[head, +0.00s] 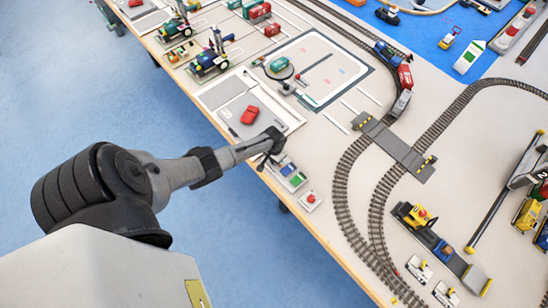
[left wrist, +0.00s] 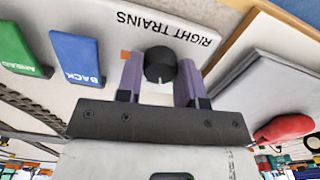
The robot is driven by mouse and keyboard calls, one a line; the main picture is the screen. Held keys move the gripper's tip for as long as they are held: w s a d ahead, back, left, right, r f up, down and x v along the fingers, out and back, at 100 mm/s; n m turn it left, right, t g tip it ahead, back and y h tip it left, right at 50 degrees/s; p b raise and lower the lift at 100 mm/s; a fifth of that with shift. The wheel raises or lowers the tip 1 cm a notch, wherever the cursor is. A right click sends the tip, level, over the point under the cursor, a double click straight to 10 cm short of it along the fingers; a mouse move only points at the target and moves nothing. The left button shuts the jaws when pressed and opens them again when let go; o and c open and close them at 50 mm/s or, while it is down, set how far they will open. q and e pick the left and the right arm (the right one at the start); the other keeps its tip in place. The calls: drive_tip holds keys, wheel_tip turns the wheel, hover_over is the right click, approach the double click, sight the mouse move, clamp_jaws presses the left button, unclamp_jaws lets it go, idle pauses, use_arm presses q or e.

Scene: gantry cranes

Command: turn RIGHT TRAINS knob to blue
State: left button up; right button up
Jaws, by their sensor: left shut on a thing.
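The RIGHT TRAINS panel (left wrist: 118,30) is light grey and fills the upper left wrist view, its label upside down. The black round knob (left wrist: 160,62) sits between the two purple-grey fingers of my left gripper (left wrist: 160,82), which is shut on it. A pale pointer line shows on the knob's side towards the gripper. A small orange mark (left wrist: 125,55) shows beside the left-hand finger; no blue mark is visible around the knob. My right gripper is not in view.
A blue BACK button (left wrist: 76,57) and a green AHEAD button (left wrist: 26,55) are on the panel beside the knob. A red button box (head: 310,201) stands near the table edge. Tracks curve to the right.

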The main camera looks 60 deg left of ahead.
use_arm(q)
drive_tip(key=shift+m, duration=1.9)
drive_tip(key=o, duration=0.9)
